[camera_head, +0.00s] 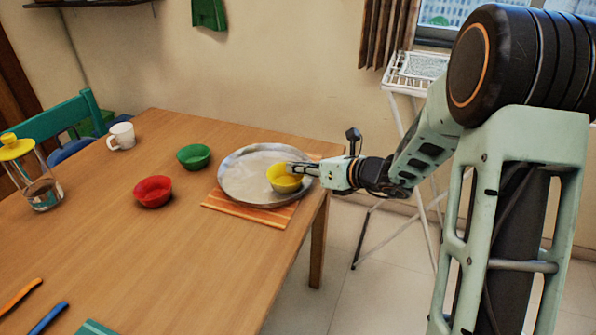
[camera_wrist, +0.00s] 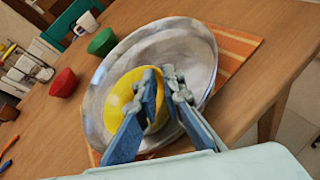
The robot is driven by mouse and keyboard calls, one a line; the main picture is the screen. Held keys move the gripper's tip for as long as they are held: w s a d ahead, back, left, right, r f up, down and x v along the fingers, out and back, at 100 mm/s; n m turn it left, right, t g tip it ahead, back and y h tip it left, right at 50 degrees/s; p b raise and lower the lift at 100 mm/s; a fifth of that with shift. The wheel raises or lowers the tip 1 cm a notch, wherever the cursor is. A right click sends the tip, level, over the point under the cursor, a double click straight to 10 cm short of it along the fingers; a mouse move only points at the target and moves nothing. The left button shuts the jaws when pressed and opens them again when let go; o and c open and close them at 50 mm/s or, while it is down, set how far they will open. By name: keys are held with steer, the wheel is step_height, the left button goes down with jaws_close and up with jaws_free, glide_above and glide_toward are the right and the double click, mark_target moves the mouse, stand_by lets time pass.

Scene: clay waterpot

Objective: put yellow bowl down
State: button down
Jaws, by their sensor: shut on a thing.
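The yellow bowl (camera_head: 284,179) is over the right part of a round metal plate (camera_head: 240,172), with its opening upward. It also shows in the wrist view (camera_wrist: 122,92), inside the outline of the plate (camera_wrist: 196,42). My gripper (camera_head: 292,167) reaches in from the right and is shut on the bowl's near rim. In the wrist view my gripper (camera_wrist: 160,76) has one finger inside the bowl and one outside. I cannot tell whether the bowl's base touches the plate.
The plate lies on an orange striped mat (camera_head: 247,211) near the wooden table's (camera_head: 110,235) right edge. A green bowl (camera_head: 194,156) and a red bowl (camera_head: 153,191) stand left of it. A white mug (camera_head: 121,136) and a yellow-topped jar (camera_head: 40,190) are farther left. The table's middle front is clear.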

steer(key=shift+f, duration=0.2)
steer(key=c, duration=2)
jaws_free()
steer(key=shift+c, duration=0.2)
steer(key=shift+r, duration=0.2)
steer(key=shift+s+d+r, duration=0.1)
steer(key=shift+d+r, duration=0.05)
steer(key=p+v, duration=0.3)
steer(key=v, duration=0.8)
steer(key=shift+s+d, duration=0.25)
